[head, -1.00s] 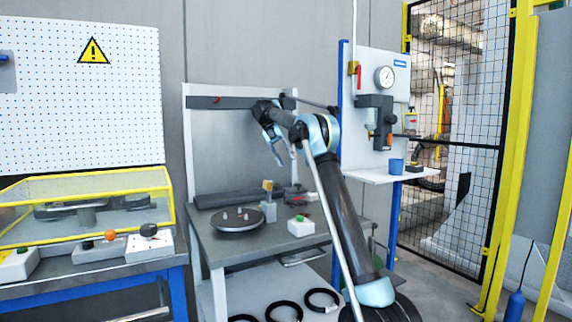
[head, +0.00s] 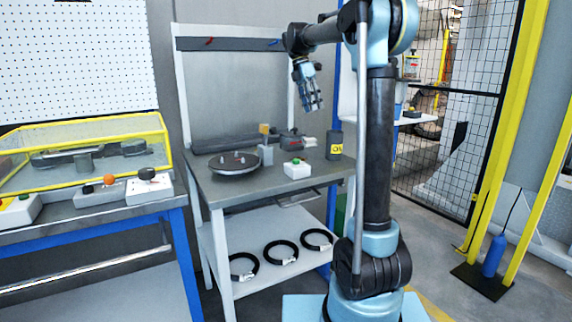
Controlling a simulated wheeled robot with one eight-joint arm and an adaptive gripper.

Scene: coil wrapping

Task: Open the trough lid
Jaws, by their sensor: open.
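No part is labelled as a trough. A yellow-edged clear cover (head: 85,137) on the left bench is down over dark metal parts. A long dark trough-like body (head: 222,143) lies along the back of the grey middle table; I cannot tell which of these bears the trough lid. My gripper (head: 314,107) is open and empty, fingers pointing down, in the air above the back right of the middle table. It is apart from both and touches nothing.
The middle table (head: 203,192) holds a dark round disc (head: 234,166) with pegs, a white box with a green button (head: 297,169) and a dark can (head: 334,146). Control boxes (head: 149,187) line the left bench's front. Black rings (head: 281,253) lie on the lower shelf.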

